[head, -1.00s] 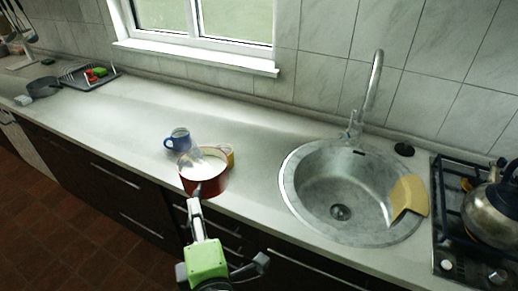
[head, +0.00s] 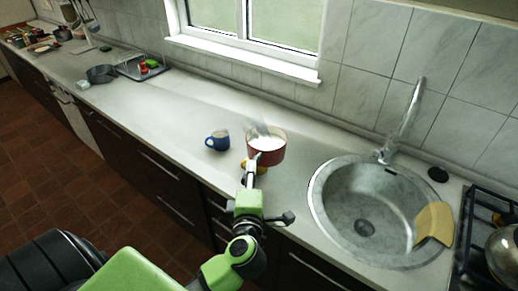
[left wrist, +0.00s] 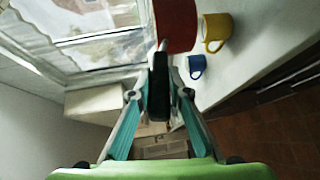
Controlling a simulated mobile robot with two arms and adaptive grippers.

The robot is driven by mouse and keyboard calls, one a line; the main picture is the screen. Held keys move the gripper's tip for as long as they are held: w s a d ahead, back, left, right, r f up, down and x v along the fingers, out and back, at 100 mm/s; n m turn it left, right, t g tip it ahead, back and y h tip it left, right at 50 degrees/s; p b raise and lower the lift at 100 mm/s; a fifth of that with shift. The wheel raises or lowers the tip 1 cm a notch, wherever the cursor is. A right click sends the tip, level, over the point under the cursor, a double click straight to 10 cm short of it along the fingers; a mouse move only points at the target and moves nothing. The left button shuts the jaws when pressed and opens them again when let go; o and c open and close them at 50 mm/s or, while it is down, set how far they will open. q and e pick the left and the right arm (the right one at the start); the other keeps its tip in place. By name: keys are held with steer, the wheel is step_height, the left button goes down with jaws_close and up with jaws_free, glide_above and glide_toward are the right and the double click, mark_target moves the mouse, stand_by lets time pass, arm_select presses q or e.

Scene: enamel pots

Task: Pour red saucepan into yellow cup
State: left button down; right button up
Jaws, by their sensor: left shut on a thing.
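My left gripper (head: 251,172) is shut on the handle of the red saucepan (head: 270,158), which holds something white with pale steam above it. The pan is above the counter and looks about level. The yellow cup (head: 244,165) shows only in small part, below the pan and behind the gripper. In the left wrist view the gripper (left wrist: 160,78) is on the dark handle, with the red saucepan (left wrist: 176,28) at the top and the yellow cup (left wrist: 216,28) apart to its right. My right gripper is out of view.
A blue mug (head: 217,141) stands left of the pan, also in the left wrist view (left wrist: 197,66). A sink (head: 362,212) with a tap and a yellowish board (head: 434,223) lies to the right, then a stove with a kettle (head: 503,255).

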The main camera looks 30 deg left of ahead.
arm_select(q)
steer(key=a+f+p, duration=0.1)
steer(key=a+p, duration=0.2)
steer(key=a, duration=0.6)
steer(key=s+a+f+p, duration=0.1)
steer(key=a+p, duration=0.2)
steer(key=a, duration=0.7)
steer(key=shift+a+f+n+y, duration=0.15)
steer(key=shift+f+n+y, duration=0.15)
steer(key=shift+y, duration=0.1)
steer(key=d+f+m, duration=0.1)
steer(key=w+d+f+m+b, duration=0.1)
steer(key=d, duration=0.1)
steer(key=shift+d+m+y, duration=0.1)
steer(key=shift+m+y, duration=0.2)
steer(key=shift+y, duration=0.1)
